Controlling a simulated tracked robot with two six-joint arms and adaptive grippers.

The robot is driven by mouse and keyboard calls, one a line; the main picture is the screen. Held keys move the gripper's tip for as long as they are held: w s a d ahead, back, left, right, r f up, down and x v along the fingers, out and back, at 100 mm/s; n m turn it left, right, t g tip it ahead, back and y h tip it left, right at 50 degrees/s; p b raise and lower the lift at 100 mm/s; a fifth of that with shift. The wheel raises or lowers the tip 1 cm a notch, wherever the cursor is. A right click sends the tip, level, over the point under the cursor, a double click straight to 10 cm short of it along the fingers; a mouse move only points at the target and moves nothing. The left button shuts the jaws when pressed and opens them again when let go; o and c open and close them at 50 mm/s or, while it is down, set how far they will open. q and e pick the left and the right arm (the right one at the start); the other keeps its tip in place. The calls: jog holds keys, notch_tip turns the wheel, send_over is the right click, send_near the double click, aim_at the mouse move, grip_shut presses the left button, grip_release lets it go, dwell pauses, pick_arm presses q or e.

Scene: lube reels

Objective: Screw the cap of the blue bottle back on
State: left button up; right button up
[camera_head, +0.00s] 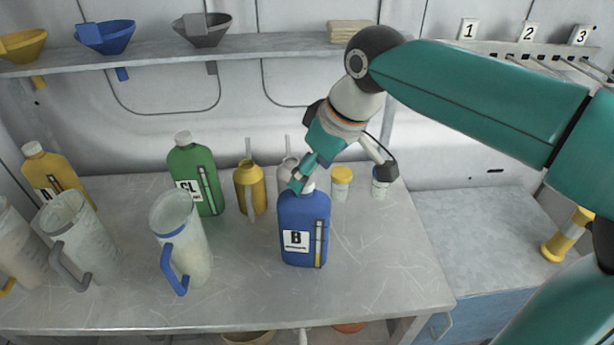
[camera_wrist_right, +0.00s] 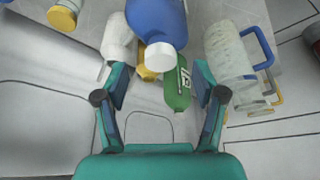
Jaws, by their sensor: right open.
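The blue bottle (camera_head: 304,222), labelled B, stands upright on the bench near its right part. Its body also shows in the right wrist view (camera_wrist_right: 157,18), with a white cap (camera_wrist_right: 160,57) at its neck end. How tightly the cap sits cannot be told. My right gripper (camera_head: 301,177) is at the bottle's top, reaching down from behind it and hiding most of the cap in the head view. In the wrist view the right gripper's fingers (camera_wrist_right: 160,77) are spread wide, one on each side of the cap, with gaps between. My left gripper is not in view.
A green bottle (camera_head: 195,175), a yellow oil can (camera_head: 250,187) and a yellow-capped jar (camera_head: 341,184) stand close behind the blue bottle. A blue-handled jug (camera_head: 182,240) stands to its left. The bench (camera_head: 370,285) is clear in front and to the right.

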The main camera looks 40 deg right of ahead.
jog(key=shift+x, duration=1.15)
jog(key=c, duration=1.2)
jog(key=shift+a+m+h, duration=0.15)
jog(key=shift+m+h, duration=0.35)
jog(key=shift+m, duration=0.8)
jog(key=shift+a+m+h, duration=0.15)
jog(key=shift+m+h, duration=0.35)
jog(key=shift+m, duration=0.8)
jog(key=m+h, duration=0.1)
jog(key=m, duration=0.2)
jog(key=shift+w+a, duration=0.1)
jog(key=shift+a, duration=0.05)
jog(key=shift+m+g+h, duration=0.3)
jog(key=shift+m+h, duration=0.1)
jog(key=shift+m, duration=0.7)
